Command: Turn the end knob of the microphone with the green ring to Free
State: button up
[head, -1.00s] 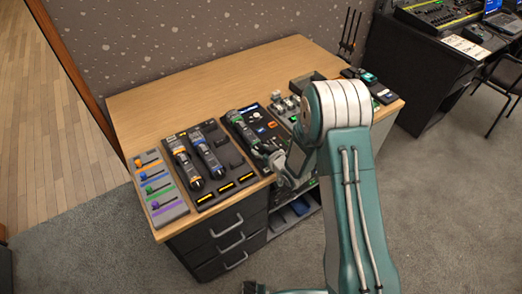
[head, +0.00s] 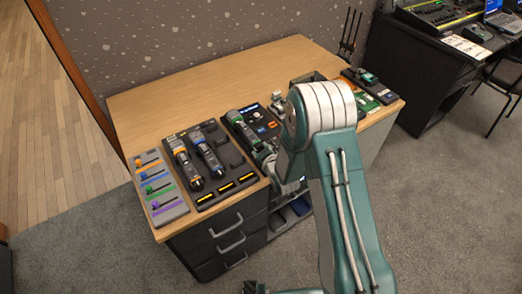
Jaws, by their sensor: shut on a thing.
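The microphone with the green ring (head: 248,132) lies on a dark panel in the middle of the desk, its near end toward the desk's front edge. My gripper (head: 264,153) is at that near end and is shut on the end knob, which the fingers and arm mostly hide. The knob's marking and the word Free are too small or covered to read.
Two more microphones, one with an orange ring (head: 186,163) and one with a blue ring (head: 209,158), lie in a charging tray to the left. A fader panel (head: 158,187) is at the far left. Other panels stand right of my arm. The back of the desk (head: 190,90) is clear.

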jog(key=shift+s+a, duration=0.1)
jog(key=o, duration=1.2)
jog(key=v, duration=1.1)
jog(key=shift+s+r, duration=0.1)
jog(key=shift+s, duration=0.25)
jog(key=shift+w+r, duration=0.1)
